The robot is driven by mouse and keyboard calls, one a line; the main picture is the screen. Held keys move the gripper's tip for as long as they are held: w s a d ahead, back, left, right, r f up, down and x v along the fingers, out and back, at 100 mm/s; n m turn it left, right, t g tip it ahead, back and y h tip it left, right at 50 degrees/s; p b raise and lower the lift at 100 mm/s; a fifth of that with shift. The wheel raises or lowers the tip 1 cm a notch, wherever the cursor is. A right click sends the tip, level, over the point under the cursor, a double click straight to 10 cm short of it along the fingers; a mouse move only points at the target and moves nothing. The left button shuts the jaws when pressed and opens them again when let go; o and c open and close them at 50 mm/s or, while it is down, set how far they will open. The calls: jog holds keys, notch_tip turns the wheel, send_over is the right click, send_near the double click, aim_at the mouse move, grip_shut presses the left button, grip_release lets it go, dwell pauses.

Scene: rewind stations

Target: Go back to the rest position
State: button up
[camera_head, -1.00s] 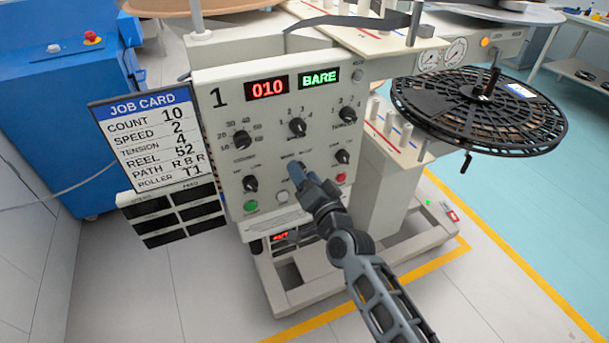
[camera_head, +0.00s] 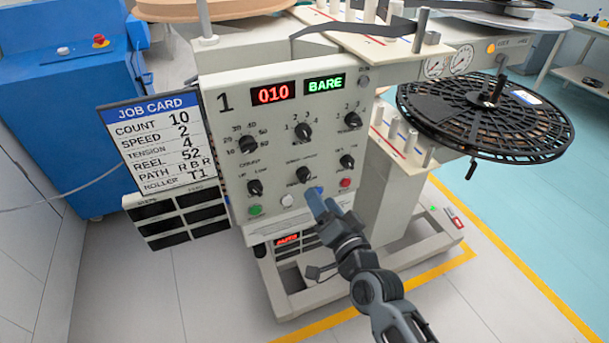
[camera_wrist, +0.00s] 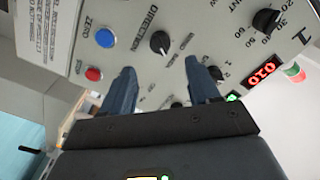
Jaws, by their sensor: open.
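My gripper (camera_head: 324,203) is in front of the lower part of station 1's control panel (camera_head: 225,160). Its fingers are open and hold nothing; the gap shows clearly in the wrist view (camera_wrist: 162,85). The displays read 010 (camera_head: 273,94) in red and BARE (camera_head: 325,85) in green. In the wrist view a blue button (camera_wrist: 105,38) sits beside the direction knob (camera_wrist: 160,42). I cannot tell whether a fingertip touches the panel.
A job card (camera_head: 155,148) hangs left of the panel. A blue cabinet (camera_head: 75,130) stands behind it. A black reel (camera_head: 484,115) juts out at right. White roller posts line the machine. The floor (camera_head: 470,300) in front is open past the yellow line.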

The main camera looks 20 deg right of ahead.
jog(key=s+f+n+g, duration=0.2)
jog(key=s+n, duration=0.2)
jog(key=s, duration=1.9)
jog(key=s+r+n, duration=0.2)
jog(key=s+r, duration=0.4)
jog(key=s, duration=0.3)
jog(key=s+r+n+g, duration=0.1)
jog(key=s+r+n, duration=0.2)
jog(key=s, duration=0.7)
notch_tip(320, 180, up, 3)
jog(key=shift+a+f+n, duration=0.15)
jog(key=shift+n, duration=0.15)
